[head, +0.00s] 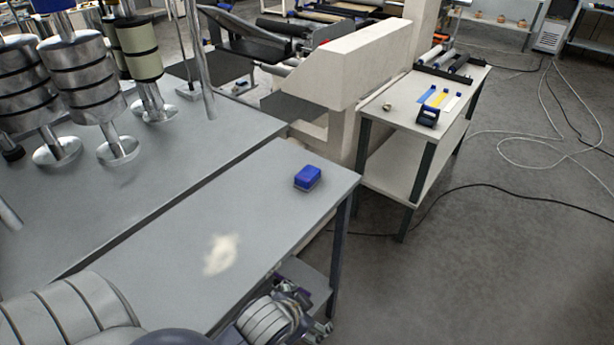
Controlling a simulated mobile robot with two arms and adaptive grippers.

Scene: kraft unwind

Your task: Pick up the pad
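The blue block-shaped pad (308,177) lies on the grey table (165,275), near its far right corner. It has a darker lower edge, and nothing touches it.
A pale smear (221,255) marks the table top. Metal rollers on stands (95,80) occupy the table behind left. A cream machine frame (355,65) rises behind the pad. A side table (400,110) with small tools stands right. Cables cross the right floor.

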